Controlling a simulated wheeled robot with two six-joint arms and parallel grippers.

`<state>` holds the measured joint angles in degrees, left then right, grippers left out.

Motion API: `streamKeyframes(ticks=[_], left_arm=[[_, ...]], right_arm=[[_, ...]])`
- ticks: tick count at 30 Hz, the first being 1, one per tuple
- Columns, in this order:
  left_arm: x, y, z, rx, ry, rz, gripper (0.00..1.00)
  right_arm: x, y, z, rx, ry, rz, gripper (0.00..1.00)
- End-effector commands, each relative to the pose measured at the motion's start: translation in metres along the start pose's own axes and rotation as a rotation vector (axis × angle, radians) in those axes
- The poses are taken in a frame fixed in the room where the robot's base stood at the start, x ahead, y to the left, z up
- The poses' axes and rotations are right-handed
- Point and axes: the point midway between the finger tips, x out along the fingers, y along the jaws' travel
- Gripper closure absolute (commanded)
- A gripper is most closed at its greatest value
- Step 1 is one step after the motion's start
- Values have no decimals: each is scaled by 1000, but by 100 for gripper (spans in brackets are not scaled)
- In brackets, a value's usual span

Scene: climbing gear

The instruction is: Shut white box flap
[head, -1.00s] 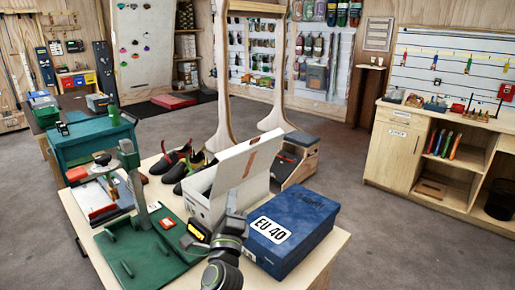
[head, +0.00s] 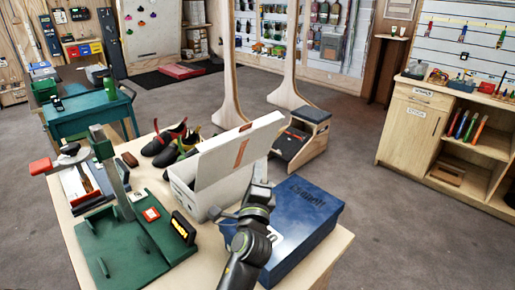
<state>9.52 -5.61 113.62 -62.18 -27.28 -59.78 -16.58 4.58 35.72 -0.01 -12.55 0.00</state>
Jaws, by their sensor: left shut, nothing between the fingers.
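The white box (head: 182,190) stands on the table, beside the blue box. Its white flap (head: 240,152), with an orange-brown mark, stands raised and tilted, so the box is open. My left arm reaches up from the bottom of the picture. My right gripper is not in view.
The blue box (head: 296,218) is closed, right of my left arm. A green stand (head: 130,235) and a small black device (head: 183,227) are at the left. Dark shoes (head: 165,148) lie behind the white box. Grey floor (head: 350,150) is free beyond the table.

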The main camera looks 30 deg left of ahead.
Motion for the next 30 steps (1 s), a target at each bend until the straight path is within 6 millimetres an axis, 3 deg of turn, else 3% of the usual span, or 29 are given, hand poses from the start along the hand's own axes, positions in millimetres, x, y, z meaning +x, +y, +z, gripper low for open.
streamKeyframes(ticks=[9, 15, 21, 30], left_arm=[[62, -4, 2, 6, -1, -4, 100], [99, -4, 4, 5, -3, -3, 100], [115, -3, 23, 3, -1, -1, 100], [121, 0, 29, -1, 0, -1, 100]], right_arm=[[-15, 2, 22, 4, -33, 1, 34], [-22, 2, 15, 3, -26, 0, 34], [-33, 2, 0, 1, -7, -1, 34], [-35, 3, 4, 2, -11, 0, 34]])
